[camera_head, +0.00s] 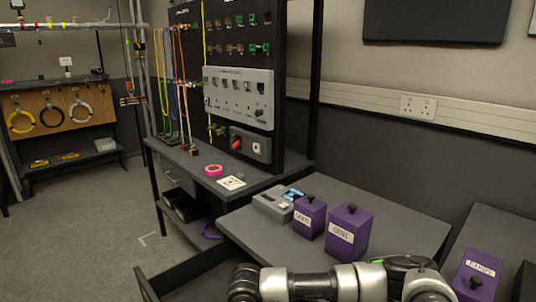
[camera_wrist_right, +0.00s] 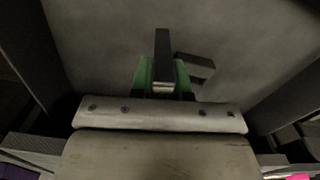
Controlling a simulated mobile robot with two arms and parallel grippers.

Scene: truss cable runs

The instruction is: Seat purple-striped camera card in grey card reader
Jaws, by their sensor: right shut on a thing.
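A small grey box (camera_head: 270,207) that looks like the card reader sits at the left corner of the grey worktop, with a light-blue item (camera_head: 293,194) beside it. I cannot make out a purple-striped card in either view. My right gripper (camera_wrist_right: 162,84) has green-sided fingers and is shut on a narrow dark bar-like thing (camera_wrist_right: 163,52) with a light end. I cannot tell whether this is the card. In the head view one of my arms crosses the bottom edge, its gripper out of frame. My left gripper is not seen.
Purple lidded boxes stand near the grey box: a small one (camera_head: 309,217) and a larger one (camera_head: 349,232). Another purple box (camera_head: 477,275) is at right. An open drawer (camera_head: 190,268) sticks out at lower left. Pink tape (camera_head: 213,170) and a white card (camera_head: 231,183) lie on the far bench.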

